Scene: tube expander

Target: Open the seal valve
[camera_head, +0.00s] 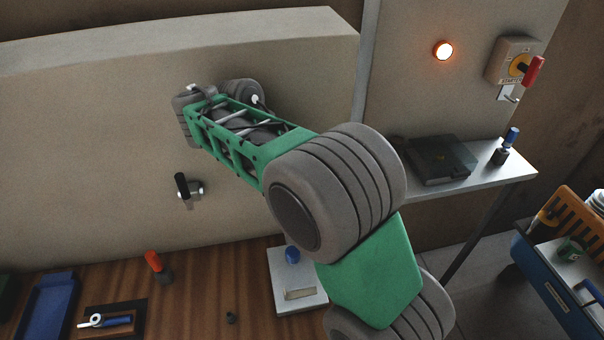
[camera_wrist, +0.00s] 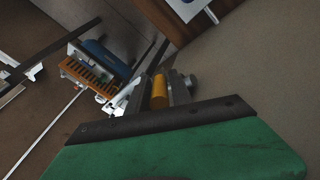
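A small valve (camera_head: 196,188) with a black lever handle sticks out of the beige panel in the head view, its lever pointing up. I cannot tell for sure that it is the seal valve. My gripper is hidden behind my wrist in the head view, close to the panel and above this valve. In the wrist view the end of my gripper (camera_wrist: 157,92) shows beyond a dark bar. An orange-yellow cylinder (camera_wrist: 160,91) appears between the finger parts. Whether they grip it is unclear.
The beige panel (camera_head: 90,120) rises behind a wooden bench (camera_head: 205,285) with a red-handled tool (camera_head: 157,265), blue tray (camera_head: 48,305) and white plate (camera_head: 283,262). At right are a lit orange lamp (camera_head: 443,50), red-handled switch (camera_head: 531,70), metal shelf (camera_head: 475,180) and blue cart (camera_head: 550,285).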

